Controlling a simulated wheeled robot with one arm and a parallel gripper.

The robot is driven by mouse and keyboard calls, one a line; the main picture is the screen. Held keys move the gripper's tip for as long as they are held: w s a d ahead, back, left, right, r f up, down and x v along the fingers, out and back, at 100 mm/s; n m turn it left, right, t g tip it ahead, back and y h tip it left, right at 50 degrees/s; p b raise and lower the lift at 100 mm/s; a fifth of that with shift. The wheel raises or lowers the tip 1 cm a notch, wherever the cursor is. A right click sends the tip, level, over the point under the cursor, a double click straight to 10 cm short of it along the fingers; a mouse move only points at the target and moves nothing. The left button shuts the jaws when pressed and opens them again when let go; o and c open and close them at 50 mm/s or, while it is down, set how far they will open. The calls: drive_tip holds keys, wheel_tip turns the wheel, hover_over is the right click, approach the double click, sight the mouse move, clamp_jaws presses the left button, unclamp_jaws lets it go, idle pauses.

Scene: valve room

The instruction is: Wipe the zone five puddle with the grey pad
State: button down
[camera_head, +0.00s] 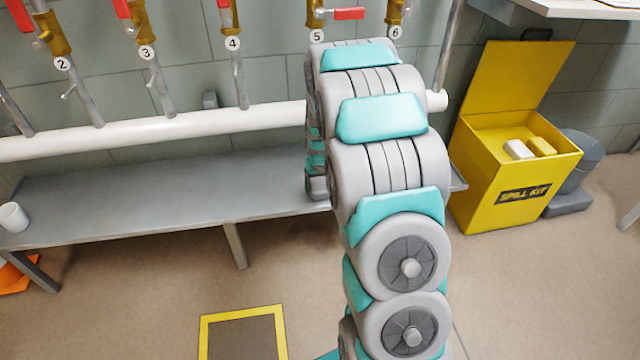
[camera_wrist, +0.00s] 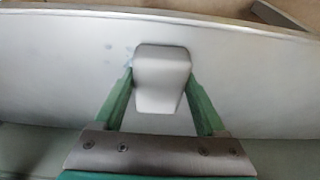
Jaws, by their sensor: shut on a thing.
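My gripper (camera_wrist: 160,92) is shut on a pale grey pad (camera_wrist: 162,72), with one green finger on each side of it. In the wrist view the pad is over the grey bench top (camera_wrist: 60,60); I cannot tell whether it touches. Faint bluish marks (camera_wrist: 118,57) show on the surface just left of the pad and may be part of a puddle. In the head view my arm covers the bench (camera_head: 150,195) below the valve labelled 5 (camera_head: 316,35), so the gripper, the pad and any puddle there are hidden.
A white pipe (camera_head: 200,122) runs above the bench below the numbered valves. An open yellow spill kit box (camera_head: 520,180) at right holds a white block (camera_head: 518,149) and a yellow block (camera_head: 541,146).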

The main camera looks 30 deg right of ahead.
sight(328, 202)
drive_tip(key=shift+f, duration=0.15)
drive_tip(key=shift+s+a, duration=0.2)
drive_tip(key=shift+s, duration=0.4)
drive_tip(key=shift+s+a, duration=0.15)
drive_tip(key=shift+s, duration=0.4)
drive_tip(key=shift+s+a, duration=0.25)
drive_tip(key=shift+s, duration=0.6)
drive_tip(key=shift+s+d+f, duration=0.15)
drive_tip(key=shift+s+d, duration=0.2)
drive_tip(key=shift+d, duration=0.4)
drive_tip(key=shift+w+d+r, duration=0.1)
drive_tip(key=shift+w+d, duration=0.15)
drive_tip(key=shift+w, duration=0.45)
drive_tip(key=shift+w+d+r, duration=0.1)
drive_tip(key=shift+w+d, duration=0.1)
drive_tip(key=shift+w, duration=0.5)
drive_tip(key=shift+w+d, duration=0.25)
drive_tip(key=shift+w, duration=0.45)
drive_tip(key=shift+s+d+r, duration=0.1)
drive_tip(key=shift+d, duration=0.15)
drive_tip(key=shift+s+d, duration=0.15)
drive_tip(key=shift+d, duration=0.4)
drive_tip(key=shift+s+a, duration=0.3)
drive_tip(key=shift+s, duration=0.65)
drive_tip(key=shift+s+a, duration=0.3)
drive_tip(key=shift+s, duration=0.65)
